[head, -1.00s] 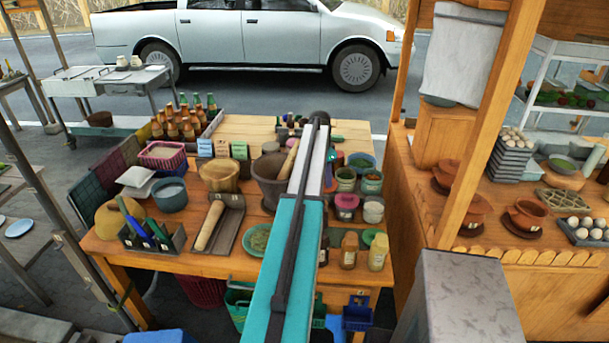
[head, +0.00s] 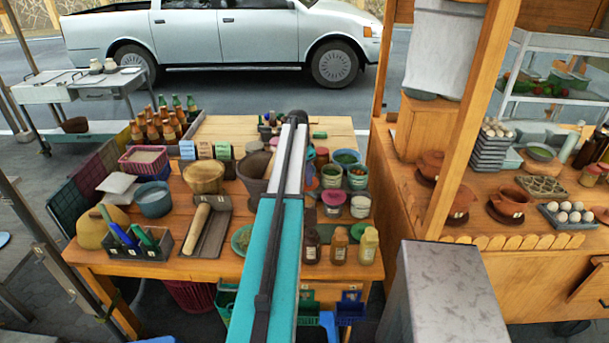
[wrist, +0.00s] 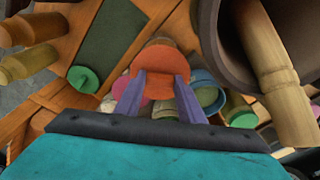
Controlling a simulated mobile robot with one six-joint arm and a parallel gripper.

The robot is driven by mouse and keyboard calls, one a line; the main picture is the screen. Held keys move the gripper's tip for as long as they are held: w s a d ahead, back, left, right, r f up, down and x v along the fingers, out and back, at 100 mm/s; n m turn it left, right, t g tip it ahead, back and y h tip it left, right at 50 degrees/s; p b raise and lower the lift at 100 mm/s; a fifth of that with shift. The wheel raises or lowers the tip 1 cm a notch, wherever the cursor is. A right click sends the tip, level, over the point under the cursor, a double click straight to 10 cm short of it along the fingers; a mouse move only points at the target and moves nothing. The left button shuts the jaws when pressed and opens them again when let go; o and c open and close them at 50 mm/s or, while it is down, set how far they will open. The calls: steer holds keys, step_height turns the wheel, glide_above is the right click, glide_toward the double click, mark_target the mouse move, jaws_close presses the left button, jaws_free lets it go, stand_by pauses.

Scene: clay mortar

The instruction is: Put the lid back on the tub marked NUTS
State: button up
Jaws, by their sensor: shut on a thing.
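My gripper (wrist: 160,100) shows in the wrist view with its two purple fingers shut on a round orange-red lid (wrist: 162,60). It holds the lid above a group of small tubs. A tub with a pink top (wrist: 121,86) is left of the fingers, and a blue-rimmed tub (wrist: 207,95) is to the right. In the head view the tubs stand right of my arm: two with green sides (head: 331,177) (head: 357,178), a pink-topped one (head: 334,199) and a white one (head: 360,207). I cannot read a NUTS label. My arm hides most of the gripper there.
Several bottles (head: 339,246) and a green disc (wrist: 84,80) are near the front edge. A wooden post (head: 470,120) rises to the right.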

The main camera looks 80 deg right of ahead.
mark_target(305, 186)
steer(key=shift+f+b, duration=1.1)
steer(key=shift+f, duration=1.7)
steer(key=shift+f+b, duration=0.15)
steer(key=shift+b, duration=0.15)
stand_by(0.8)
stand_by(0.4)
steer(key=o, duration=1.6)
steer(key=shift+r+p, duration=1.35)
steer(key=shift+r, duration=2.15)
